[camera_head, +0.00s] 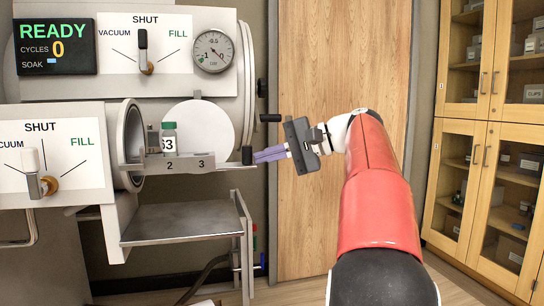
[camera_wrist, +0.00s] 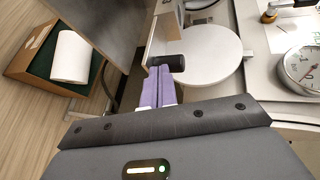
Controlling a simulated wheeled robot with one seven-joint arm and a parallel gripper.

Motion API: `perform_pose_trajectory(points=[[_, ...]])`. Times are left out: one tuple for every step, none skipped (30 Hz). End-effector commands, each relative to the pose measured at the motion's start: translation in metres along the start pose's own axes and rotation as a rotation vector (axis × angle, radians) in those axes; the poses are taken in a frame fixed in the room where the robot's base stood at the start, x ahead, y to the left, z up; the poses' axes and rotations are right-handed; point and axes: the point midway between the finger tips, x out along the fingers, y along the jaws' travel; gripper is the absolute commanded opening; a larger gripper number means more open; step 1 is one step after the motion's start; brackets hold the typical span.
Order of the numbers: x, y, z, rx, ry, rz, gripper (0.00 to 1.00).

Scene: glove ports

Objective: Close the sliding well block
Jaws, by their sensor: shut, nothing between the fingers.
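The sliding well block (camera_head: 190,162) is a grey tray marked 2 and 3, sticking out to the right from the round port (camera_head: 131,145). A vial (camera_head: 169,136) with a green cap and a label reading 63 stands in it. A black knob (camera_head: 247,155) is at the block's right end. My gripper (camera_head: 258,157) has its purple fingers shut together and empty, with the tips right at the knob. In the wrist view the knob (camera_wrist: 168,62) is just beyond the fingertips (camera_wrist: 160,70). I cannot tell whether they touch.
A white round disc (camera_head: 200,125) is behind the block. A metal shelf (camera_head: 180,223) is below it. A panel with a gauge (camera_head: 213,51) and valve handles is above. A white roll (camera_wrist: 71,57) lies in a box in the wrist view. Glass-front cabinets (camera_head: 490,150) stand right.

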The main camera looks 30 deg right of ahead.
Motion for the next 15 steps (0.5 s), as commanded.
perform_pose_trajectory(points=[[0.0,0.0,0.0,0.0,0.0,0.0,0.0],[0.0,0.0,0.0,0.0,0.0,0.0,0.0],[0.0,0.0,0.0,0.0,0.0,0.0,0.0],[0.0,0.0,0.0,0.0,0.0,0.0,0.0],[0.0,0.0,0.0,0.0,0.0,0.0,0.0],[0.001,0.0,0.001,0.0,0.0,0.0,0.0],[0.001,0.0,0.001,0.0,0.0,0.0,0.0],[0.002,-0.001,0.002,-0.001,-0.001,0.0,0.0],[0.004,-0.001,0.003,-0.001,-0.001,0.0,0.0],[0.006,-0.002,0.003,-0.001,-0.001,0.0,0.0],[0.008,-0.002,0.004,-0.001,-0.001,0.0,0.0],[0.011,-0.003,0.006,-0.001,-0.001,0.0,0.0],[0.014,-0.004,0.008,-0.001,-0.002,0.0,0.0],[0.017,-0.005,0.01,-0.002,-0.003,0.001,0.0],[0.022,-0.006,0.013,-0.003,-0.004,0.001,0.0]])
